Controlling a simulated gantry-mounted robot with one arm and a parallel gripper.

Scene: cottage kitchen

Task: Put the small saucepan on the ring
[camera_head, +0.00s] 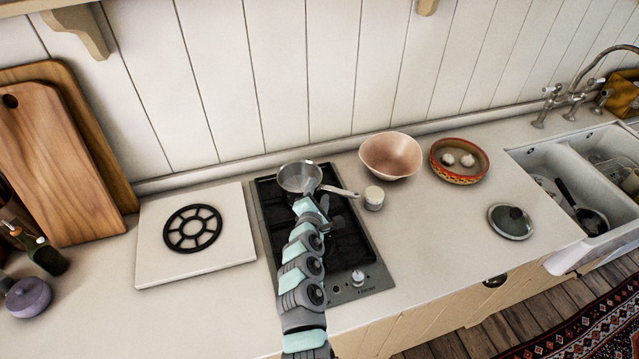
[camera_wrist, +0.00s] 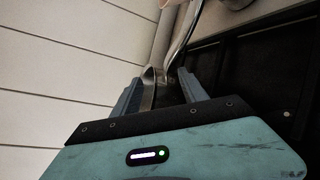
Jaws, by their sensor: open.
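The small saucepan (camera_head: 299,178) is steel and sits at the back of the black hob (camera_head: 352,250), its handle pointing right. My gripper (camera_head: 327,196) is at the handle, reaching in from the front. In the wrist view, the open fingers (camera_wrist: 160,80) stand on either side of a curved metal strip (camera_wrist: 150,88) that looks like the handle; I cannot tell whether they touch it. A black round ring-shaped grate (camera_head: 192,228) lies bare on a white board (camera_head: 150,262), left of the hob. My arm hides part of the hob.
A small white jar (camera_head: 374,199) stands close right of the handle. A pink bowl (camera_head: 390,155), a patterned dish (camera_head: 459,161) with white bulbs and a lid (camera_head: 511,221) are farther right. Wooden boards (camera_head: 62,150) lean at the left.

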